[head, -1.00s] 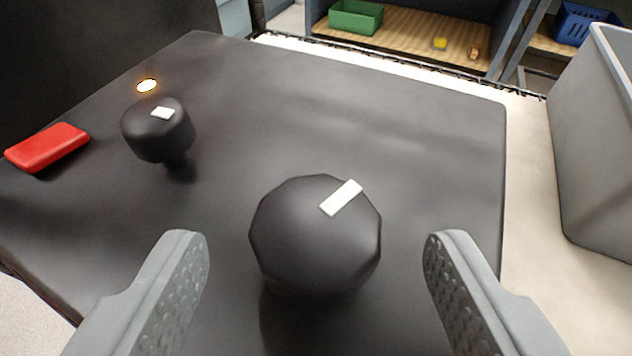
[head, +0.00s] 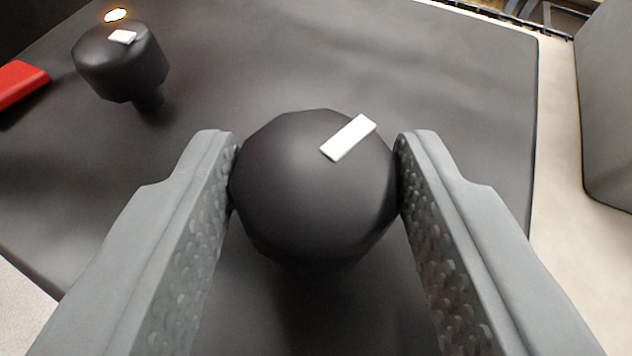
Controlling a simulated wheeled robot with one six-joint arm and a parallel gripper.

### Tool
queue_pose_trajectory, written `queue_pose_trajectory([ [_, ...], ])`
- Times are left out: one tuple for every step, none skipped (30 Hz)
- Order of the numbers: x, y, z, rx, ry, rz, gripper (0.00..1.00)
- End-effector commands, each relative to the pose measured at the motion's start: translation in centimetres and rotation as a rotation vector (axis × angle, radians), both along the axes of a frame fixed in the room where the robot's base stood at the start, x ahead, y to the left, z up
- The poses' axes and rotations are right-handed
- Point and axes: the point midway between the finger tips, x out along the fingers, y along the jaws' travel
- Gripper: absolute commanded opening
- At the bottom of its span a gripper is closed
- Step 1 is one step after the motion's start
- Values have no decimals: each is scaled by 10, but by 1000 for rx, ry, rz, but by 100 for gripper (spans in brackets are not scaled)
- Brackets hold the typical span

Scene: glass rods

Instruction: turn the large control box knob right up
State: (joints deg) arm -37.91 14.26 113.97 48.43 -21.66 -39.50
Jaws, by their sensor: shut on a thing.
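The large black knob (head: 305,200) stands out from the dark face of the control box (head: 420,75) in the middle of the head view. A white marker bar (head: 348,138) on its top points to the upper right. My gripper (head: 317,165) is around the knob, one grey finger on its left side and one on its right, both touching it near the fingertips. The underside of the knob is in shadow.
A smaller black knob (head: 120,65) with a white mark stands at the upper left, near a lit white lamp (head: 115,15). A red block-shaped part (head: 20,82) is at the left edge. A grey bin (head: 608,110) stands beyond the box's right edge.

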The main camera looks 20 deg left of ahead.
Motion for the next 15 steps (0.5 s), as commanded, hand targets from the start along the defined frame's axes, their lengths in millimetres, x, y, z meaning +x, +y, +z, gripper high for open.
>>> queue_pose_trajectory([
  [0, 0, 0, -1, 0, -2, 20],
  [0, 0, 0, -1, 0, -5, 20],
  [0, 1, 0, 0, 0, -10, 20],
  [0, 1, 0, 0, 0, -13, 20],
  [-1, 1, 0, 0, 0, -18, 20],
  [-1, 1, 0, 0, 0, -26, 20],
  [-1, 2, 0, 1, 1, -33, 20],
  [-1, 2, 0, 0, 0, -41, 20],
  [-1, 2, 0, 1, 1, -54, 20],
  [-1, 2, 0, 1, 0, -63, 20],
  [-1, 2, 0, 1, 0, -73, 20],
  [-1, 2, 0, 1, 0, -89, 20],
  [-1, 2, 0, 1, 0, -101, 20],
  [-1, 3, 0, 1, 1, -114, 20],
  [-2, 3, 0, 1, 0, -133, 20],
])
